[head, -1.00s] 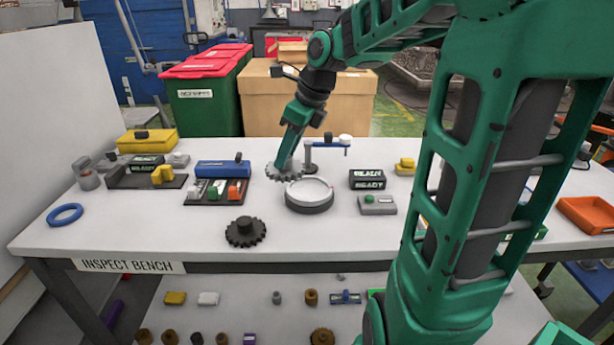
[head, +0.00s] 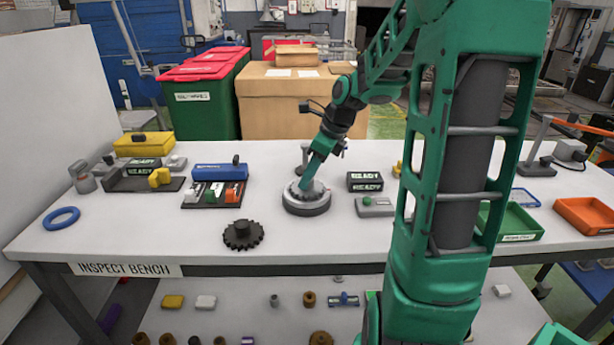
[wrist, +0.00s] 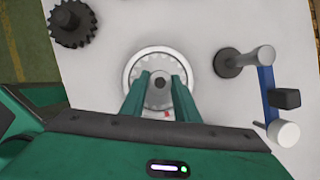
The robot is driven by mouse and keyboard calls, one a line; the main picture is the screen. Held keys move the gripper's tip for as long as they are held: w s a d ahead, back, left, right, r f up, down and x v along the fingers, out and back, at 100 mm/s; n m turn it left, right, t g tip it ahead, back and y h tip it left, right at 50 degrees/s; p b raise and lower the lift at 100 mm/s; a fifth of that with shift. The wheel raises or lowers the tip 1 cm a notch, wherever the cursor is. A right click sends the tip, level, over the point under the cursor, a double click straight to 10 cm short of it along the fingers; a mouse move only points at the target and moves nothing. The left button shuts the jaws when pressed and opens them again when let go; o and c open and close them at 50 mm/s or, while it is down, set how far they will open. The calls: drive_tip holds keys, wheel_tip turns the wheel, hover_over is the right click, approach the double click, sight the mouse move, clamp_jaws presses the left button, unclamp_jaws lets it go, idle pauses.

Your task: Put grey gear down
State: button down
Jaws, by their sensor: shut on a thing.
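The grey gear (wrist: 147,76) is at the tips of my gripper (wrist: 158,82), over the round turntable (wrist: 130,70) on the inspect bench. In the wrist view the gear lies inside the turntable's pale rim, roughly centred. The gripper's two fingers are shut on the gear's dark central hub. I cannot tell whether the gear touches the turntable's surface.
A dark gear (head: 243,234) lies on the bench left of the turntable. A READY display (head: 365,182) and a grey box with a green button (head: 375,206) stand to its right. A post with a blue arm (wrist: 266,90) stands near it.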

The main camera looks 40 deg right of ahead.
drive_tip(key=c, duration=1.4)
unclamp_jaws()
drive_tip(key=shift+s, duration=0.1)
drive_tip(key=shift+o, duration=0.2)
drive_tip(key=v, duration=1.2)
drive_tip(key=s+a+f+n+g, duration=0.1)
drive_tip(key=s+f+n, duration=0.2)
drive_tip(key=s+n, duration=0.4)
drive_tip(key=s+a+f+n+g+h, duration=0.1)
drive_tip(key=s+f+n, duration=0.3)
drive_tip(key=s+n, duration=0.4)
drive_tip(key=s+a+f+n+g+h, duration=0.1)
drive_tip(key=s+a+f+n, duration=0.2)
drive_tip(key=s+n, duration=0.5)
drive_tip(key=shift+s+a+f+g, duration=0.25)
drive_tip(key=shift+s+f+g, duration=0.2)
drive_tip(key=shift+s, duration=0.2)
